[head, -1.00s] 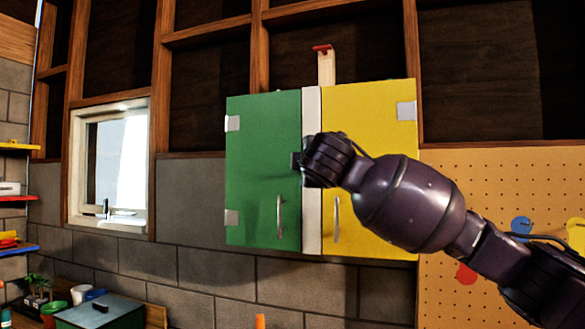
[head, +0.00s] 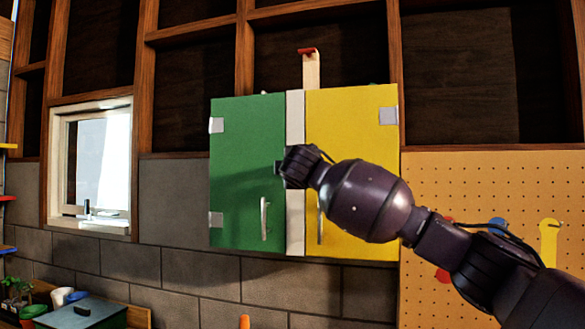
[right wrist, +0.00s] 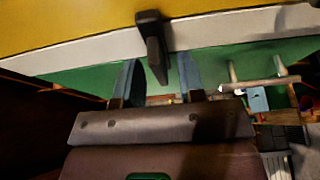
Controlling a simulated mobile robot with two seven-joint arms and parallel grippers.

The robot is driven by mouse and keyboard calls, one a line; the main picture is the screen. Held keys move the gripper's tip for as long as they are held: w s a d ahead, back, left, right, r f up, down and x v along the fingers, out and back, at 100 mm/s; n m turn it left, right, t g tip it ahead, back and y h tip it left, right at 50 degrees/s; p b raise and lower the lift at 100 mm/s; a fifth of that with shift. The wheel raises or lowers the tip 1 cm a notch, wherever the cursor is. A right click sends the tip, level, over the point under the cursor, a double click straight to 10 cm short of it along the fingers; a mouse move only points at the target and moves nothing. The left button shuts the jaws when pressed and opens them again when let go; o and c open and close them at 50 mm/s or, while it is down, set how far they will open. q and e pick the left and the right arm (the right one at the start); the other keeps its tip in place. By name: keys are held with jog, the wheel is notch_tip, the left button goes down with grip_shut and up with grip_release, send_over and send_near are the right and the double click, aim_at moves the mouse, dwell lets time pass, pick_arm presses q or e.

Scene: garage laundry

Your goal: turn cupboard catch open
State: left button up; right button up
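The cupboard has a green left door (head: 240,140) and a yellow right door (head: 355,130), both closed, with a white centre strip (head: 296,120) between them. The black catch (right wrist: 151,35) sits on the white strip in the right wrist view, its lever sticking out between my fingers. My right gripper (right wrist: 158,75) is open around the catch lever, with a visible gap on each side. In the head view my right gripper (head: 279,168) is at the strip at mid-height and hides the catch. My left gripper is not in view.
Silver handles hang low on the green door (head: 264,218) and yellow door (head: 320,218). A red-topped wooden piece (head: 310,68) rises above the cupboard. A pegboard (head: 480,190) is at right, a window (head: 92,165) at left, and a grey-lidded box (head: 80,316) below left.

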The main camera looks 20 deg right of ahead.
jog(key=shift+w, duration=0.35)
grip_shut()
